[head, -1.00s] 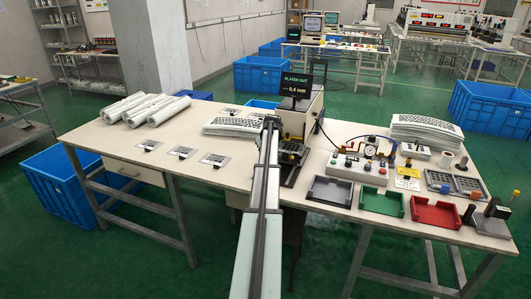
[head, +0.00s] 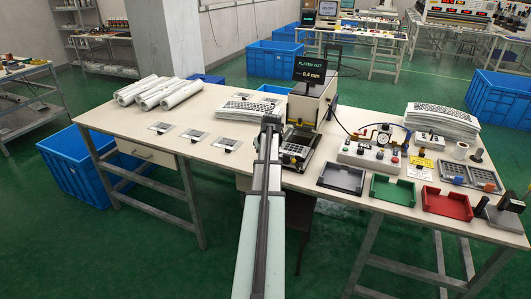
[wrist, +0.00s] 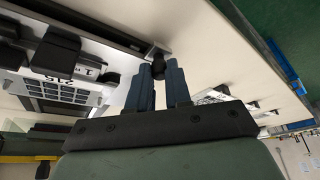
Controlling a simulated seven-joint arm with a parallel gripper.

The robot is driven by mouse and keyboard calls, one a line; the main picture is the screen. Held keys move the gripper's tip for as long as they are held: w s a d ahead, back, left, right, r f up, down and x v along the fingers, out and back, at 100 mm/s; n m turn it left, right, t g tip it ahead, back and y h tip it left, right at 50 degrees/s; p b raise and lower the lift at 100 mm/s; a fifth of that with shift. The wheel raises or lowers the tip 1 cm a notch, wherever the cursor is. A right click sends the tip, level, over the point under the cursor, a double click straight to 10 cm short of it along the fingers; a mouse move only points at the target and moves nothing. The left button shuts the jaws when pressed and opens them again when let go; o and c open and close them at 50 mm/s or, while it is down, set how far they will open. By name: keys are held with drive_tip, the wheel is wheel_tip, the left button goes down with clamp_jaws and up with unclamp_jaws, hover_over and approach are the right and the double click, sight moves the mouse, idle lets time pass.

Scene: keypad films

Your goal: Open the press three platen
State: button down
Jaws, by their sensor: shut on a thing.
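The press (head: 312,108) stands on the bench with a small dark screen (head: 310,69) that reads "PLATEN OUT" and a small mm figure. A light keypad film (head: 292,150) shows at the press's front, and also at the left of the wrist view (wrist: 70,93). My gripper (wrist: 160,68) has its two blue fingers closed around a dark round knob (wrist: 158,60) at the end of a dark bar beside the press. In the head view, my arm hides most of the grip and part of the press's left side.
Keypad sheets (head: 250,106) are stacked left of the press, with several small films farther left. A control box (head: 372,152) with a gauge, a black tray (head: 341,178), a green tray (head: 392,190) and a red tray (head: 447,202) stand to the right. The bench's front left is clear.

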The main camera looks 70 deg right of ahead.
drive_tip(key=c, duration=1.1)
unclamp_jaws()
drive_tip(key=shift+o, duration=0.2)
drive_tip(key=shift+r, duration=0.1)
drive_tip(key=v, duration=1.3)
drive_tip(key=shift+r, duration=0.3)
drive_tip(key=shift+s, duration=0.15)
